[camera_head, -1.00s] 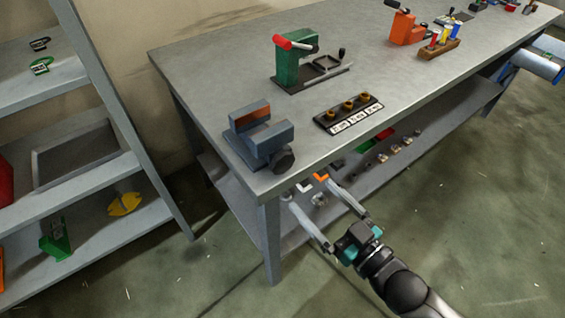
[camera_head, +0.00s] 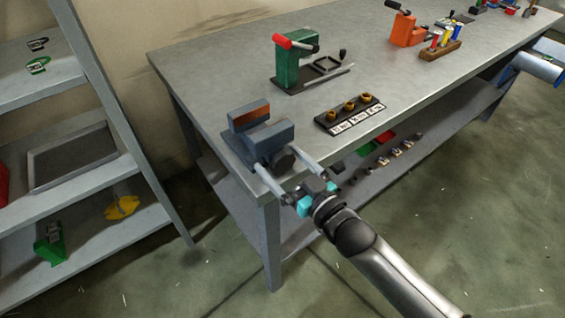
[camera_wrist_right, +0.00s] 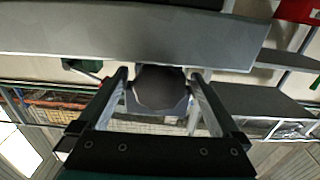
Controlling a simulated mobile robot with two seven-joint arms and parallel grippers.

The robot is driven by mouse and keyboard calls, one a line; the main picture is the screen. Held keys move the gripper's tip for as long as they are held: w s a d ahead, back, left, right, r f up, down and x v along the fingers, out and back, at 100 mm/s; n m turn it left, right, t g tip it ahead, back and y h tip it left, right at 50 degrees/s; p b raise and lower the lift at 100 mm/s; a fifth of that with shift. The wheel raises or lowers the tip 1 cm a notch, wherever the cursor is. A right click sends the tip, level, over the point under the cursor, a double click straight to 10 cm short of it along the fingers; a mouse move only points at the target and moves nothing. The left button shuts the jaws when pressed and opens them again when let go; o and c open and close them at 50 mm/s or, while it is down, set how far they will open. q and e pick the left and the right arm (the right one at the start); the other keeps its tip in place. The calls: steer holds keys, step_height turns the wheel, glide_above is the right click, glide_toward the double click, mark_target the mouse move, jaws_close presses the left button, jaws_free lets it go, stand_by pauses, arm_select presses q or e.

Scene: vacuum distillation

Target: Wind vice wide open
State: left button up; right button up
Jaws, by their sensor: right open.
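The vice (camera_head: 264,138) is blue-grey with an orange-brown patch on its rear jaw, and it sits at the near left corner of the workbench. A gap shows between its two jaws. Its dark round knob (camera_head: 283,161) faces the bench's front edge. My right gripper (camera_head: 275,156) is open, with one long finger on each side of the knob. In the right wrist view the dark knob (camera_wrist_right: 160,88) sits between the two fingers (camera_wrist_right: 159,75), with a gap visible beside it. My left gripper is not in view.
The workbench (camera_head: 210,75) holds a green press (camera_head: 288,66), a black tray with brass-coloured rings (camera_head: 350,112) and an orange device (camera_head: 407,30). A lower shelf below carries small parts. Grey shelving (camera_head: 150,190) stands at left. The floor in front is clear.

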steer(key=c, duration=1.3)
steer(key=shift+r+n+p, duration=0.1)
steer(key=shift+n+p, duration=0.55)
steer(key=shift+n, duration=0.05)
steer(key=shift+n+p, duration=0.45)
steer(key=shift+n, duration=0.95)
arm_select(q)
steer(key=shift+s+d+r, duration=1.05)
